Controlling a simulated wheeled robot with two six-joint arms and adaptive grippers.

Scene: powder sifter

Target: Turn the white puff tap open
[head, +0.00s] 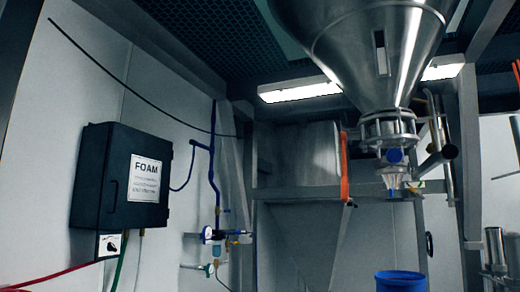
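Neither of my grippers is in view. On the left wall, a group of small valves and pipes hangs below a blue hose. It has a blue-handled valve (207,234) and, lower down, a small tap with a whitish and green body (208,268). I cannot tell which of these parts is the white puff tap, or whether any tap is open or shut. A small white plate with a black knob (112,244) sits under the black box.
A black box labelled FOAM (120,178) is mounted on the left wall. A large steel hopper (375,50) hangs at the upper right, with a clamped outlet (390,130) below it. A blue drum (401,281) stands beneath. Steel posts and pipes flank the right side.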

